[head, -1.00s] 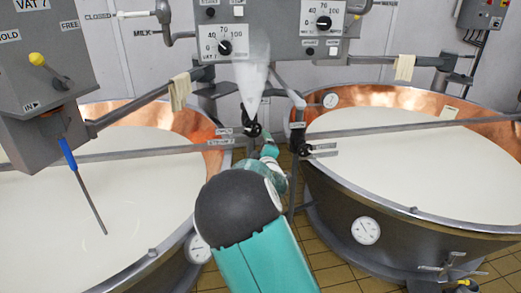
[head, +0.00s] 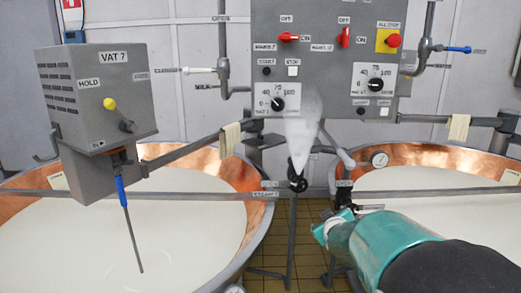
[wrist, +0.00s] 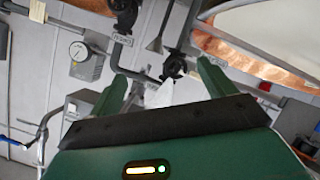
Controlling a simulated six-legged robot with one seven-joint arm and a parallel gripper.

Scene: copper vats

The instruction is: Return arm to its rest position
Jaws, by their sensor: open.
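My teal arm (head: 395,245) with a dark elbow comes in from the lower right of the head view. Its end reaches left, low between the two vats. My gripper (wrist: 163,72) shows in the wrist view with its two green fingers spread apart and nothing between them. In the head view the fingers are too small to tell apart. A black valve knob (head: 297,183) stands left of the arm's end and apart from it. The knob also shows in the wrist view (wrist: 173,67), beyond the fingers.
Copper vats of white liquid stand left (head: 230,175) and right (head: 420,158). A grey control panel (head: 330,55) hangs above the gap. White steam (head: 303,125) rises above the knob. The grey VAT 7 box (head: 95,115) hangs over the left vat. Tiled floor (head: 310,240) shows between the vats.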

